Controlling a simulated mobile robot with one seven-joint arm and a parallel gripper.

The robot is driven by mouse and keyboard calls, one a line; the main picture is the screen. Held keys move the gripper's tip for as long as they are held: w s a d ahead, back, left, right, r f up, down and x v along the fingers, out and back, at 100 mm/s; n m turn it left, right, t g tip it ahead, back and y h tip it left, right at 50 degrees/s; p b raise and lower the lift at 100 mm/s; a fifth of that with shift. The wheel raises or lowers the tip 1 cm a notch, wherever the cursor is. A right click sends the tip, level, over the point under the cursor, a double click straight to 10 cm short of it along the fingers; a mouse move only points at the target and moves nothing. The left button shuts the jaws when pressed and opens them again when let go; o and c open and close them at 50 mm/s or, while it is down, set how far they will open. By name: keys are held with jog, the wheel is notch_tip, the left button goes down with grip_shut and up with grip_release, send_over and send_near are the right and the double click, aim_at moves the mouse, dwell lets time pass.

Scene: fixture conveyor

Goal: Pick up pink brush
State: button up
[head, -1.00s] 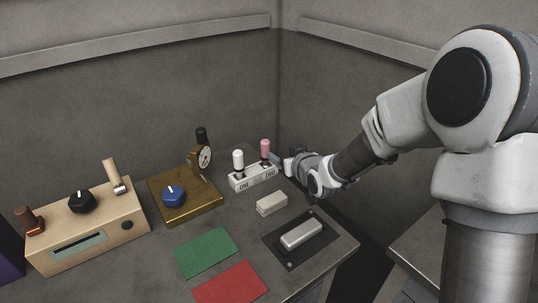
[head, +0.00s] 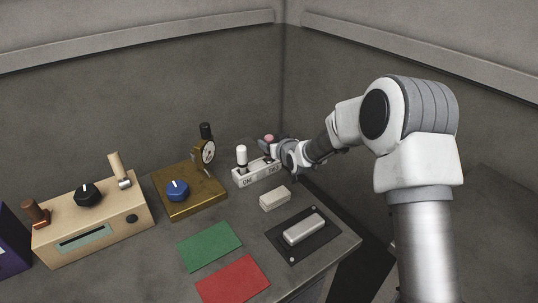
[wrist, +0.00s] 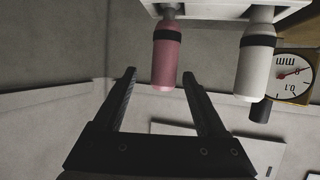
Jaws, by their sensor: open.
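The pink brush (wrist: 166,62) has a rounded pink handle with a black band. It stands in the white rack (head: 246,184) marked ONE and TWO, at the TWO end. In the wrist view, which looks upside down, my gripper (wrist: 159,75) is open and empty. The handle's lower part in the picture appears between the two fingertips. I cannot tell whether either finger touches it.
A white brush (head: 242,157) stands beside the pink one at ONE; it also shows in the wrist view (wrist: 256,62). A brass stand with a dial gauge (head: 208,152) is to the left. A pale block (head: 275,198) lies in front of the rack. Walls rise behind.

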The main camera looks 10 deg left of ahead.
jog(key=x, duration=0.3)
jog(key=shift+a+f, duration=0.1)
jog(key=shift+a, duration=0.2)
jog(key=shift+x, duration=0.75)
grip_shut()
dwell(0.6)
